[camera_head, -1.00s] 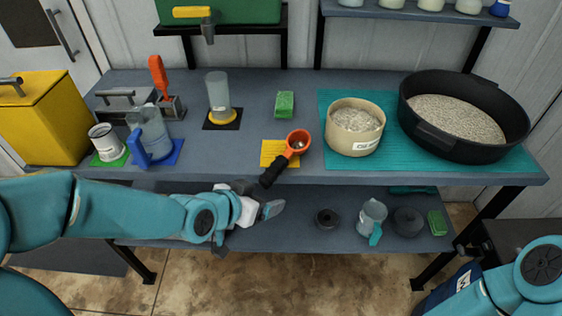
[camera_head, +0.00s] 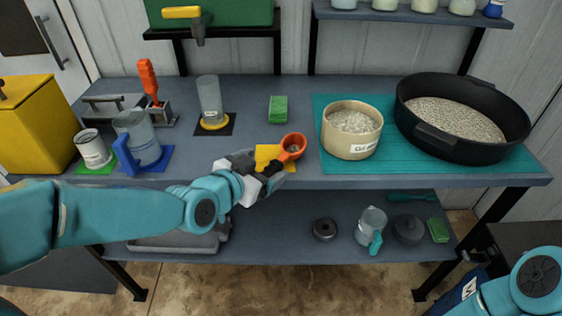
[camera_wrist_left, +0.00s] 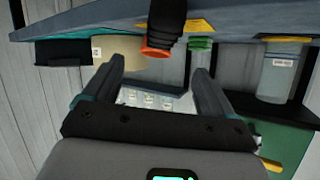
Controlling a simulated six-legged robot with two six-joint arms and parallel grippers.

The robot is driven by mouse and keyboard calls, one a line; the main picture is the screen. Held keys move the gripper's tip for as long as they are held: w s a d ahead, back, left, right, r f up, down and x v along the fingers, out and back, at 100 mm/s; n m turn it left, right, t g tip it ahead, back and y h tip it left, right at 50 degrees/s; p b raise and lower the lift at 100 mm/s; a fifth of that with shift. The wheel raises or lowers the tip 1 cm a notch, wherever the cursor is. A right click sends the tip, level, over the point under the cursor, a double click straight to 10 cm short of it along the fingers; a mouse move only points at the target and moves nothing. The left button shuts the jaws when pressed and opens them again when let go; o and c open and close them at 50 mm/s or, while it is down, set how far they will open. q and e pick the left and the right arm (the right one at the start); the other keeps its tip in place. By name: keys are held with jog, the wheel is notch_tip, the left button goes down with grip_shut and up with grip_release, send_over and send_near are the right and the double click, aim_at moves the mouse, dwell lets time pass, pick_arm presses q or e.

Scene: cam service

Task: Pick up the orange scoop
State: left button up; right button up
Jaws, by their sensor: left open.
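The orange scoop (camera_head: 292,147) lies at the front edge of the bench, partly over a yellow mat (camera_head: 266,153). Its black handle points toward the front edge and is largely hidden by my left gripper in the head view. My left gripper (camera_head: 270,177) is at the bench's front edge, close to the handle. In the left wrist view, the open fingers (camera_wrist_left: 158,74) are apart with nothing between them. The scoop's orange bowl (camera_wrist_left: 160,50) and black handle (camera_wrist_left: 166,20) show just beyond them. My right gripper is out of view; only part of that arm shows at lower right.
A beige tub (camera_head: 350,148) and a black pan (camera_head: 430,133), both with pale grains, stand on a teal mat (camera_head: 340,173) to the right. A green sponge (camera_head: 278,109) lies behind the scoop. A blue-handled jug (camera_head: 142,150) stands left. A lower shelf (camera_head: 285,243) holds several items.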

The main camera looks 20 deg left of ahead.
aim_at(282, 157)
pick_arm(q)
jog(key=x, duration=0.3)
jog(key=shift+w+d+f, duration=0.1)
jog(key=shift+w, duration=0.05)
jog(key=p+x, duration=0.1)
jog(key=x, duration=0.4)
jog(key=shift+w+d+f, duration=0.1)
jog(key=shift+f, duration=0.05)
jog(key=shift+c, duration=0.3)
jog(key=c, duration=1.2)
